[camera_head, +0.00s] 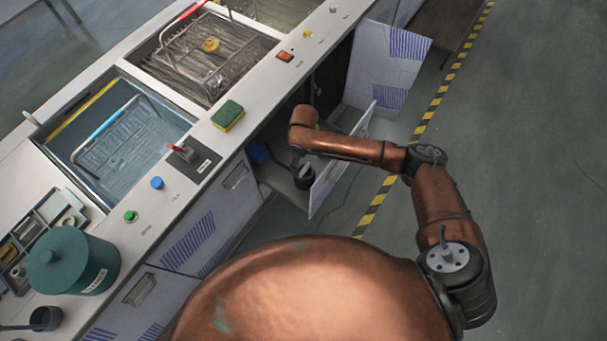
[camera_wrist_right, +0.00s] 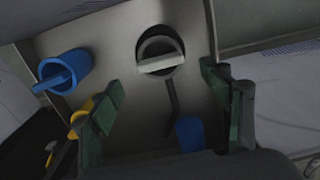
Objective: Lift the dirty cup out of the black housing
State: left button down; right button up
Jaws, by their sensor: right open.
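My right gripper (camera_head: 298,160) reaches down into the cabinet above the housing. In the wrist view its two green-grey fingers (camera_wrist_right: 161,80) are spread apart, with the housing ahead between them and nothing held. My left gripper is out of view.
The counter above holds a sponge (camera_head: 228,115) and a water tank (camera_head: 165,130).

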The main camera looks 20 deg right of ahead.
aim_at(305, 168)
notch_tip(305, 168, down, 6)
jog(key=shift+s+d+f+b, duration=0.1)
jog(key=shift+s+b, duration=0.05)
jog(key=shift+b, duration=1)
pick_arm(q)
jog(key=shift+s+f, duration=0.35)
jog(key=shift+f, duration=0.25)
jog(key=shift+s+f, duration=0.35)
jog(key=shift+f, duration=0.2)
pick_arm(e)
jog(key=shift+c, duration=0.3)
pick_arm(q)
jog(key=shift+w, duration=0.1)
pick_arm(e)
jog(key=c, duration=1.6)
